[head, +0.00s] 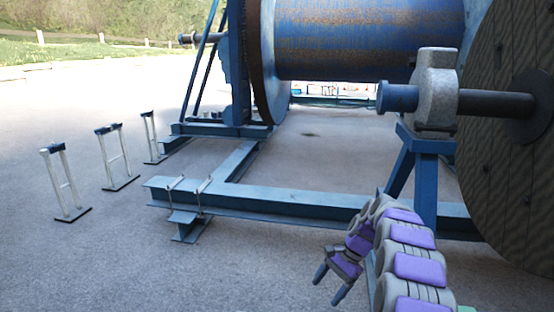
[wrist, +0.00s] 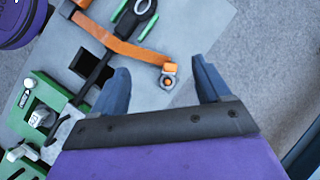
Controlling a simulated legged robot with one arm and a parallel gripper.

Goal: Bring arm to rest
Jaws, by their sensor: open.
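My arm, in purple and grey segments, rises from the bottom right of the head view and bends over to the left. My gripper (head: 330,284) hangs at its end, pointing down and left above the gravel. Its two dark blue fingers are apart with nothing between them. In the wrist view, my gripper (wrist: 160,68) also shows open and empty. The fingers appear apart from these pieces, though the exact gap cannot be told.
A blue steel frame (head: 290,200) lies just beyond my arm, carrying a large reel drum (head: 365,40). A wooden reel flange (head: 510,150) and its shaft bearing (head: 436,90) stand close at right. Several small stands (head: 66,185) are at left. Open gravel lies at front left.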

